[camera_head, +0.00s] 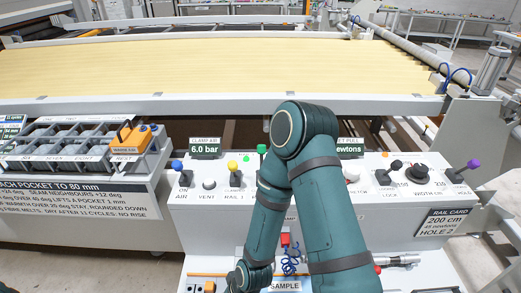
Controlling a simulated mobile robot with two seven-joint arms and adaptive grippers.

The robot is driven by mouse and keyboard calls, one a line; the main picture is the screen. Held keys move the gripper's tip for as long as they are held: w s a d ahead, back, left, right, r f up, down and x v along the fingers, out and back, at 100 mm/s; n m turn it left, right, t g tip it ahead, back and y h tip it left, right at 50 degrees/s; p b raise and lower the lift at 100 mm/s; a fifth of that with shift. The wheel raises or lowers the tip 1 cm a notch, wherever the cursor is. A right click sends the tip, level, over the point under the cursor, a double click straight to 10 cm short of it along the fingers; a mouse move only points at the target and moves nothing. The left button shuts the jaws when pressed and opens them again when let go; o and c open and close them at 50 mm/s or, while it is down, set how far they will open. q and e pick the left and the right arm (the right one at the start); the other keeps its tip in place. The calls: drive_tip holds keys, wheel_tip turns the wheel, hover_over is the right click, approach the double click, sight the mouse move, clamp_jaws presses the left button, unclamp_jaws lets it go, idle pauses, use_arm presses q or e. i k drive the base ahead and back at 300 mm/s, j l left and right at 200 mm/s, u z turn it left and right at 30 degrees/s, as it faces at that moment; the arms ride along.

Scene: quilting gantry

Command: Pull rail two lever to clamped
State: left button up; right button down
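The control panel (215,207) carries several ball-topped levers. A green-knobbed lever (262,151) stands just left of my raised elbow; its lower part and label are hidden or too small to read, so I cannot tell whether it is the rail two lever. A yellow-knobbed lever (233,166) stands to its left above a label starting "RAIL". One teal arm of mine, which looks like the right one, folds across the panel's middle and hides part of it. Its wrist is at the bottom edge; its gripper is not visible. My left gripper is not in view.
A blue-knobbed air lever (177,165) and a white vent knob (208,184) are at the panel's left. Black knobs (417,173) and a purple-knobbed lever (473,164) are at its right. A green "6.0 bar" display (205,148) stands behind. A pocketed tray (70,140) is at far left.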

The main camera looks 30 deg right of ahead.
sight(262, 148)
drive_tip(key=z, duration=0.85)
